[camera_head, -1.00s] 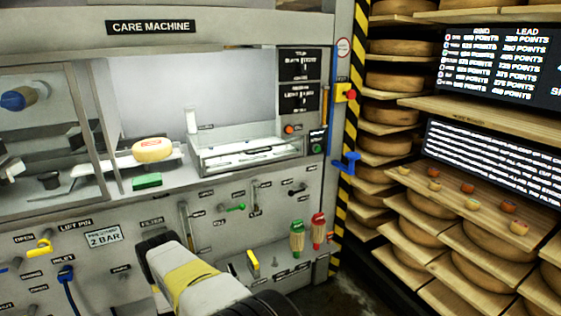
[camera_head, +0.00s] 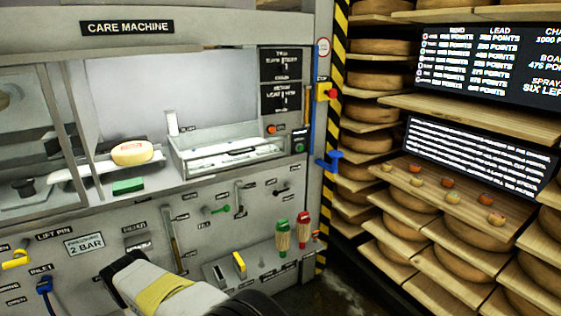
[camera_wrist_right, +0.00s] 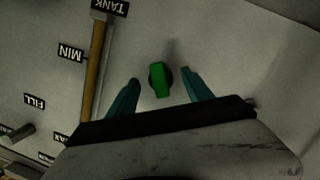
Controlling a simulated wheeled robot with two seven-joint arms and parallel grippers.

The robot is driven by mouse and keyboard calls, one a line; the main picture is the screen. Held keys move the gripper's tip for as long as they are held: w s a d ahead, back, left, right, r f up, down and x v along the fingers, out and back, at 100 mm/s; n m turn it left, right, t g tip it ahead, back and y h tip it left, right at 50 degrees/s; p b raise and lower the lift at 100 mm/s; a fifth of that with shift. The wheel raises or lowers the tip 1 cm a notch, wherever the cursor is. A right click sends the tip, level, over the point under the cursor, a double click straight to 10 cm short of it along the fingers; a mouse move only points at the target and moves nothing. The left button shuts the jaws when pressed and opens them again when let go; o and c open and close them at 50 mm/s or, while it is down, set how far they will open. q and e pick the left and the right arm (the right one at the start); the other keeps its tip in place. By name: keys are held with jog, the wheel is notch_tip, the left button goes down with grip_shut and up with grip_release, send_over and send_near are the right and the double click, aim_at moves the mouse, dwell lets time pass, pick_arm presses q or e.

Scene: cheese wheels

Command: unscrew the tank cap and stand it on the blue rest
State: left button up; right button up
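In the right wrist view the two teal fingers of my right gripper (camera_wrist_right: 157,92) stand apart, with a small green knob on a dark round base (camera_wrist_right: 160,80) between and beyond them. A gap shows on each side of the knob. A gauge tube (camera_wrist_right: 98,65) with an upside-down TANK label runs beside it. I cannot tell for sure which part is the tank cap. In the head view my right arm (camera_head: 170,292) reaches toward the panel and hides its gripper. A blue bracket (camera_head: 328,161) is on the post at right; I cannot tell whether it is the rest. My left gripper is out of view.
The care machine's panel (camera_head: 200,235) carries several levers and labels. A yellow handle (camera_head: 239,262) and green and red brushes (camera_head: 282,237) are at lower right. Cheese shelves (camera_head: 450,190) stand at right.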

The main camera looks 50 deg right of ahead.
jog(key=shift+s, duration=0.1)
jog(key=v, duration=0.7)
jog(key=shift+s+a, duration=0.15)
jog(key=shift+s, duration=0.15)
jog(key=shift+c, duration=0.2)
